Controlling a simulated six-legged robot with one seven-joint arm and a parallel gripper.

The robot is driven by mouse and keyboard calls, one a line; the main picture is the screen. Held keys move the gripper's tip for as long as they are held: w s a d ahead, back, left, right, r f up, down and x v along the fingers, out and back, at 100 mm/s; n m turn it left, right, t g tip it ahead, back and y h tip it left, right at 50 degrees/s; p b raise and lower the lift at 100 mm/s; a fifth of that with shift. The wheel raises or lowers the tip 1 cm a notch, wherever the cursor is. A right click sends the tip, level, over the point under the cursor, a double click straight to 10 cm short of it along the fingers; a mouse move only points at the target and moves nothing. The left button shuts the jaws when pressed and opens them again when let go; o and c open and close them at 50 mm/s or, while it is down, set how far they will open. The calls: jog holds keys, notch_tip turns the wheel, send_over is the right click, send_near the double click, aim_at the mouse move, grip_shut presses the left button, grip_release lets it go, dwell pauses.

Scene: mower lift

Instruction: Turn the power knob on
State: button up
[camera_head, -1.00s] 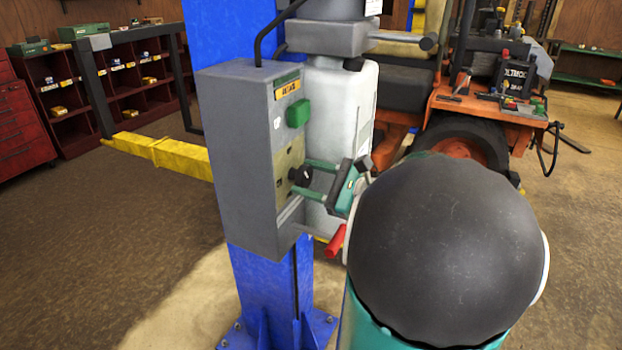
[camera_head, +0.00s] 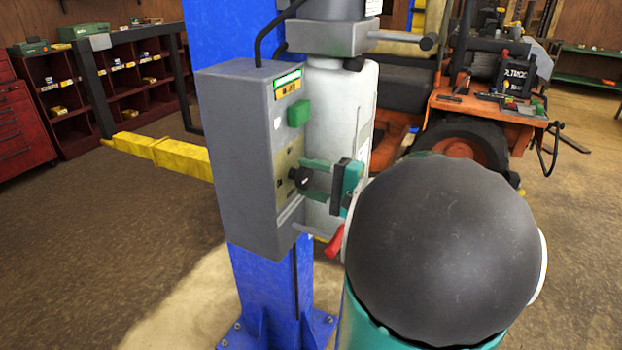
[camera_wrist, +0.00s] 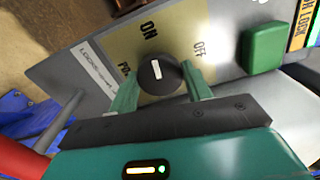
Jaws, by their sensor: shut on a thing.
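The black power knob (camera_head: 299,178) sits on the beige plate of the grey control box (camera_head: 236,160). My gripper (camera_head: 304,177) reaches it from the right, with green fingers above and below it. In the wrist view the fingers of my gripper (camera_wrist: 160,78) are on both sides of the knob (camera_wrist: 159,76), shut on it. The knob's white mark points toward the "ON" label (camera_wrist: 149,30); the "OFF" label (camera_wrist: 200,48) is to its right.
A green button (camera_head: 298,113) is above the knob. A red-ended lever (camera_head: 335,240) sticks out below my gripper. The box is on a blue post (camera_head: 265,285). A yellow lift arm (camera_head: 160,152) extends left, and an orange mower (camera_head: 470,130) stands behind.

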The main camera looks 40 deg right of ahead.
jog(key=shift+n, duration=0.7)
jog(key=o, duration=1)
jog(key=shift+c, duration=0.2)
jog(key=shift+s, duration=0.1)
jog(key=v, duration=1.3)
jog(key=shift+s, duration=0.35)
jog(key=shift+d, duration=0.1)
